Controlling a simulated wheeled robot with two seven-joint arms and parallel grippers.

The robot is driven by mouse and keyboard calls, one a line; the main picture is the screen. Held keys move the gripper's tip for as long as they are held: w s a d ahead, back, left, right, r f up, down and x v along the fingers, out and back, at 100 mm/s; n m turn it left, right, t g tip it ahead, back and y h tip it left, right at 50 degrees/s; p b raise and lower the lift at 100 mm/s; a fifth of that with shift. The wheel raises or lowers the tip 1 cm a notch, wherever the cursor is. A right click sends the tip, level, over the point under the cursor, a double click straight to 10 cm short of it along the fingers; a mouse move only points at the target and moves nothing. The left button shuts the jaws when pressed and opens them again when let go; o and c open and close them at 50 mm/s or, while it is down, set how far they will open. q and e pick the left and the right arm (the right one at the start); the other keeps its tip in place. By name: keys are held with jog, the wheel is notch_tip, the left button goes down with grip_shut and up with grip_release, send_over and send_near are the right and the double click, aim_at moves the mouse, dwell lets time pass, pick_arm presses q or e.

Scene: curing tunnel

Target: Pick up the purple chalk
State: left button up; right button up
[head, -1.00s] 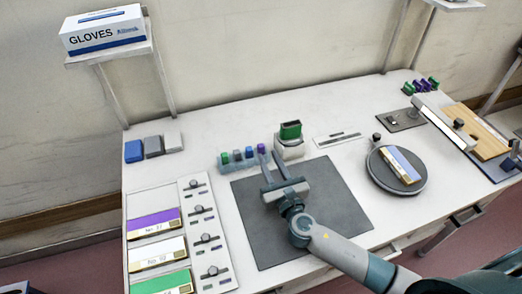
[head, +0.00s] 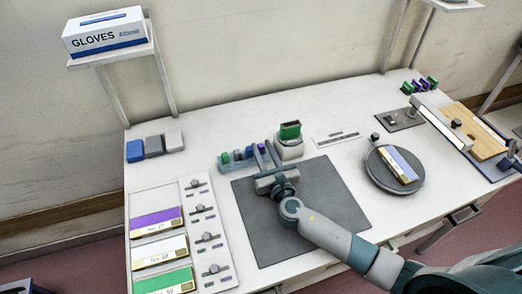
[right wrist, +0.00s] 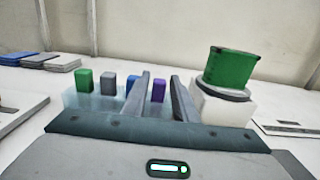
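The purple chalk (head: 262,147) stands at the right end of a pale blue translucent rack (head: 226,168) at the back of the dark mat. It also shows in the right wrist view (right wrist: 158,91), between my two fingers as seen there. My right gripper (head: 262,145) is open, its fingers pointing at the rack's right end. In the right wrist view (right wrist: 161,77) a gap shows on both sides of the chalk, and I cannot tell how deep it sits between the fingers. My left gripper is not in view.
Green, grey and blue chalks stand left in the rack; the blue one (right wrist: 131,84) is close to my left finger. A white holder with a green block (head: 290,130) stands close on the right. The dark mat (head: 330,200) is otherwise clear. A round turntable (head: 378,176) lies right.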

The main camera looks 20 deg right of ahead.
grip_shut()
jog(key=shift+r, duration=0.2)
jog(key=shift+r+p, duration=0.9)
jog(key=shift+p, duration=0.2)
jog(key=r+p, duration=0.3)
jog(key=shift+s+d, duration=0.25)
jog(key=shift+d, duration=0.15)
jog(key=s+d+r+p, duration=0.4)
jog(key=s+d+r, duration=0.1)
jog(key=d, duration=0.4)
jog(key=shift+s+r+p, duration=0.3)
jog(key=shift+s+r, duration=0.1)
